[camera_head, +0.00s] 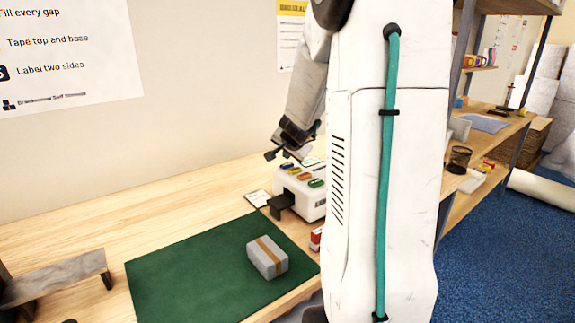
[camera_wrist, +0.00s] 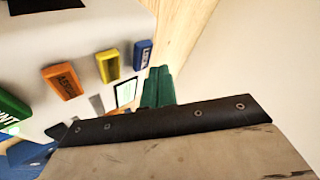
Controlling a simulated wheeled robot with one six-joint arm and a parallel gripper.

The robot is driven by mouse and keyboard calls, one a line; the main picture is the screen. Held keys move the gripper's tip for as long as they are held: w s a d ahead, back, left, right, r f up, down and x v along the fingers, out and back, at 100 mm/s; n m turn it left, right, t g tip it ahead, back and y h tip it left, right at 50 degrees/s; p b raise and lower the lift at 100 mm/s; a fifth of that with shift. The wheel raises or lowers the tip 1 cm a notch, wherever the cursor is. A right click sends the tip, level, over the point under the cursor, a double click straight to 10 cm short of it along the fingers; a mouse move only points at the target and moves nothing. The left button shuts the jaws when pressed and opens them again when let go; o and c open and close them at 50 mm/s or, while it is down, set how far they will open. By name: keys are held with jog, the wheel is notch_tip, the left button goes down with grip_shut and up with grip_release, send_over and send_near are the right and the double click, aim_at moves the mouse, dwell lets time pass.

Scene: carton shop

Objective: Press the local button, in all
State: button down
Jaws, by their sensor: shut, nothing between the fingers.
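A white label machine (camera_head: 312,204) stands on the bench behind the green mat, with a row of coloured buttons on its sloping top. The wrist view shows a blue button (camera_wrist: 143,54), a yellow button (camera_wrist: 107,66), an orange button (camera_wrist: 63,82) and part of a green button (camera_wrist: 12,112) at the left edge. Their lettering is too slanted and small to read surely, so I cannot tell which is local. My gripper (camera_wrist: 157,87) is shut and empty, its teal fingertips together beside the blue button. I cannot tell whether they touch anything. In the head view my arm partly hides the machine.
A grey parcel with a brown band (camera_head: 267,257) lies on the green mat (camera_head: 185,277). A small red and white box (camera_head: 316,238) stands near the machine's front. The wall is close behind the machine.

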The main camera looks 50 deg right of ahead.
aim_at(287, 166)
jog(key=shift+f, duration=0.15)
dwell(0.3)
jog(key=shift+f, duration=0.3)
jog(key=shift+r, duration=0.15)
dwell(0.3)
jog(key=shift+r, duration=0.3)
jog(key=shift+r, duration=0.1)
jog(key=shift+r, duration=2.4)
